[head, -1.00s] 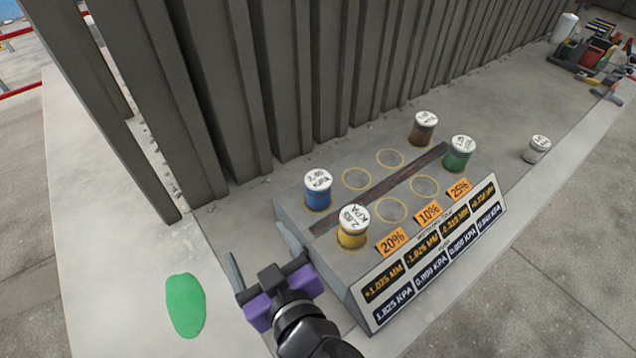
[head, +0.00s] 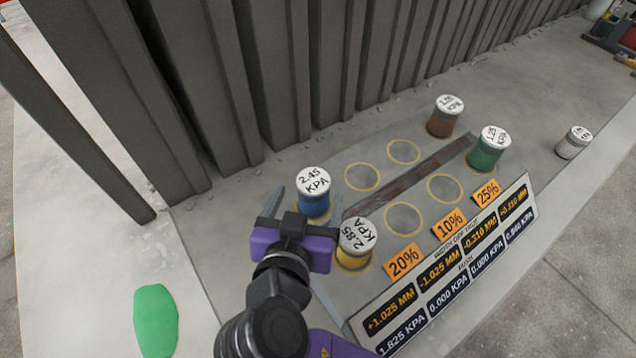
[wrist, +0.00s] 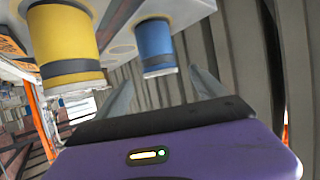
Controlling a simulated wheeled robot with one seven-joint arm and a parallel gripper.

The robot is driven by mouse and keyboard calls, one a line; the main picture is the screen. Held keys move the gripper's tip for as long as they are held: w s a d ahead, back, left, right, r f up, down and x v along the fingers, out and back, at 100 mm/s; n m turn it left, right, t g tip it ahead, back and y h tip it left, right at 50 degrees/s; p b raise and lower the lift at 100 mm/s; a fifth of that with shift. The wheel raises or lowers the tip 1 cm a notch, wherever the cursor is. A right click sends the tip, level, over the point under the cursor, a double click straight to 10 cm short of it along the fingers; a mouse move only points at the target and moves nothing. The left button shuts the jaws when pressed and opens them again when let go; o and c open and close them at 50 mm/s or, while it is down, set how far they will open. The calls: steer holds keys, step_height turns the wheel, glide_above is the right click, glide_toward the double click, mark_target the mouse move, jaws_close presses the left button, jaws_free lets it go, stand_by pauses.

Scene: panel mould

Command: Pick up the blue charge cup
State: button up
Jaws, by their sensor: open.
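The blue charge cup (head: 314,199) has a white lid marked 2.45 KPA and stands upright at the back left of the grey block. It also shows in the wrist view (wrist: 154,45), beyond and between my finger ends. My gripper (head: 303,203) is open, with one finger left of the blue cup and the other partly hidden to its right. Nothing is between the fingers at their base. The yellow cup (head: 353,254), marked 2.85 KPA, stands close to the right of my gripper; it is large at the left of the wrist view (wrist: 66,45).
The block (head: 330,280) also carries a brown cup (head: 443,122), a green cup (head: 485,154) and several empty yellow rings. A white cup (head: 572,147) stands apart at right. A ribbed grey wall rises behind. A green patch (head: 156,320) lies at left.

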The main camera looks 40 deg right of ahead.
mark_target(316, 175)
steer(key=shift+f+x, duration=0.2)
steer(key=shift+x, duration=1.25)
steer(key=p+x, duration=0.1)
steer(key=x, duration=0.5)
steer(key=shift+w+d+p, duration=0.15)
steer(key=shift+d+p, duration=0.05)
steer(key=shift+p, duration=0.15)
jaws_close()
